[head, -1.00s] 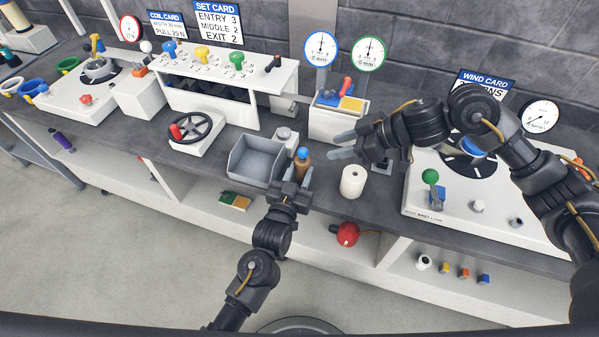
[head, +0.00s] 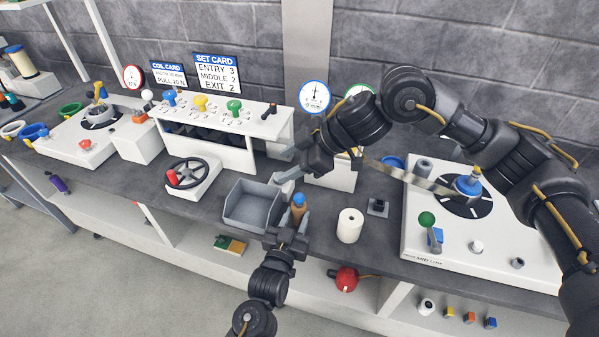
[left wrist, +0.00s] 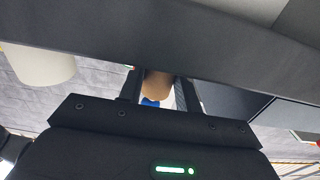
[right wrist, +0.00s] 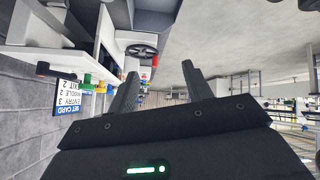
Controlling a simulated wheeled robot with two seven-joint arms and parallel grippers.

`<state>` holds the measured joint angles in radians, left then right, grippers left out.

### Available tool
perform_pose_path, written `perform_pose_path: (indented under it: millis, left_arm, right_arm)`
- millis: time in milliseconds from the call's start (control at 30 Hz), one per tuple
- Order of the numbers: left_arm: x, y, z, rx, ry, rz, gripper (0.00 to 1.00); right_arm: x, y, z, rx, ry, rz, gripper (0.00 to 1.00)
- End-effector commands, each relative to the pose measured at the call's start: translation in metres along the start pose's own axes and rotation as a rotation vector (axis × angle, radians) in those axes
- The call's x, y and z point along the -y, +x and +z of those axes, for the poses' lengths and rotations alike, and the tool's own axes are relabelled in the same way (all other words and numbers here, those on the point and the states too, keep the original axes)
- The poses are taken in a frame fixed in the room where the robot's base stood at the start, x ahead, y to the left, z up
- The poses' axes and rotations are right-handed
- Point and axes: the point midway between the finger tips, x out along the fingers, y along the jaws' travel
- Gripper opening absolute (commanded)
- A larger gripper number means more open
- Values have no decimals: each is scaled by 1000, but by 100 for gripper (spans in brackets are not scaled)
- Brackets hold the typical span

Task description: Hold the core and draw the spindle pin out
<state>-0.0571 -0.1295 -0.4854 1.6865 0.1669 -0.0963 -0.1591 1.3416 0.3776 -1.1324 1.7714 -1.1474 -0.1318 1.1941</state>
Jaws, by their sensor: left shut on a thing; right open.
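The brown core (head: 298,213) stands upright on the bench beside the grey bin, and its side also shows in the left wrist view (left wrist: 158,86). A blue top (head: 298,198) shows on the core, with a bit of blue (left wrist: 150,102) in the left wrist view. Any pin shaft inside the core is hidden. My left gripper (head: 288,232) is shut on the core from the front. My right gripper (head: 284,166) is open and empty, above and behind the bin's right side. Its spread fingers show in the right wrist view (right wrist: 160,75).
The grey bin (head: 246,222) is just left of the core. A white roll (head: 349,227) stands to the right. A handwheel (head: 188,172) is farther left. The winding machine (head: 420,242), with a strip (head: 415,180) running to its reel, takes up the right side.

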Motion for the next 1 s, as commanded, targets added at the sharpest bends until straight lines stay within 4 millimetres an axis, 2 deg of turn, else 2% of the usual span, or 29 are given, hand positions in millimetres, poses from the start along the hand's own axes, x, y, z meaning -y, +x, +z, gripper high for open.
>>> perform_pose_path:
  millis: [33,167,267,400,533,733,1000]
  left_arm:
    - [0,-2,6,15,1,1,12]
    - [0,-2,7,16,1,-1,12]
    - [1,-2,8,17,2,-1,12]
    - [1,-2,8,18,2,-2,12]
    - [1,-2,8,18,2,-2,12]
    - [1,-2,8,19,2,-2,12]
    - [1,-2,8,19,2,-1,12]
  right_arm:
    - [1,10,-15,59,-99,-30,50]
    - [2,30,-23,263,-399,-135,50]
    - [-6,31,-12,448,-648,-247,50]
    - [-15,21,19,592,-874,-430,50]
    - [-14,14,42,587,-981,-562,50]
    - [-7,11,42,522,-1107,-645,50]
    - [-6,15,45,512,-1132,-654,50]
